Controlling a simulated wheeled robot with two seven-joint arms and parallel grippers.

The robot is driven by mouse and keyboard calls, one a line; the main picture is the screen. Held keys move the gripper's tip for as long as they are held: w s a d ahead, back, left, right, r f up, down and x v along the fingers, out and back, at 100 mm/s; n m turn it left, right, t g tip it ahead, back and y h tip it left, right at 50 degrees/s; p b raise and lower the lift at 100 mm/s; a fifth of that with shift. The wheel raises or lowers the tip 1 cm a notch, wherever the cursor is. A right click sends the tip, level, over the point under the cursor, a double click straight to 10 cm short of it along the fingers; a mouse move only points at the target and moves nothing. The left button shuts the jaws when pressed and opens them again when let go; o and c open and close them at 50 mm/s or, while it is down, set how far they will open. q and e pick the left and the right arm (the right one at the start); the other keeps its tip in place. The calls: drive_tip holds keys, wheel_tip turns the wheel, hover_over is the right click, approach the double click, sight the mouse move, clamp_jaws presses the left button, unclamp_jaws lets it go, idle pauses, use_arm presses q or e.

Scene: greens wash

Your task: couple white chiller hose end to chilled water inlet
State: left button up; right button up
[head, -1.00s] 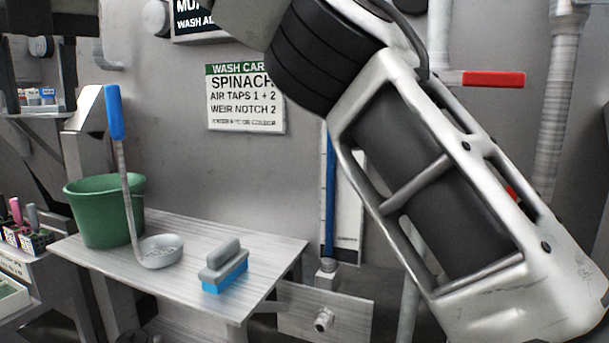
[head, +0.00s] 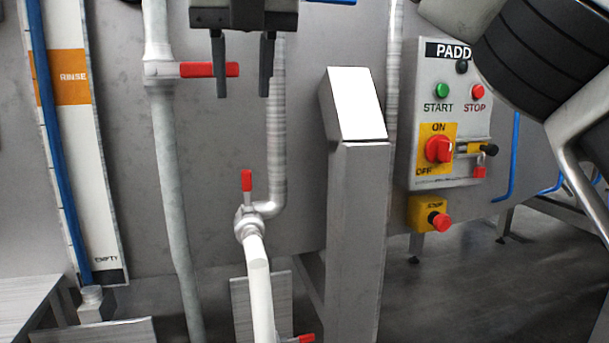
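My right gripper (head: 243,95) hangs down at the top centre of the head view. Its two dark fingers are apart, with nothing between them. Below it, a grey elbow fitting with a red-handled valve (head: 247,222) comes off a ribbed vertical pipe (head: 276,140). A white hose or pipe (head: 260,290) runs down from this fitting and out of the bottom of the picture. I cannot tell whether this is the chiller hose, and no label marks a chilled water inlet. My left gripper is not in view.
A pale pipe (head: 170,180) with a red lever (head: 225,69) runs down left of the gripper. A grey post (head: 357,230) with a slanted top stands to the right. Beyond it is a control panel (head: 425,60) with an emergency stop (head: 437,221). A gauge board (head: 85,150) is at left.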

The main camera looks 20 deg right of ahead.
sight(248, 181)
drive_tip(key=x, duration=1.5)
drive_tip(key=shift+w+d+f+b, duration=0.1)
drive_tip(key=shift+d+f+b, duration=0.15)
drive_tip(key=shift+f+b, duration=0.15)
clamp_jaws()
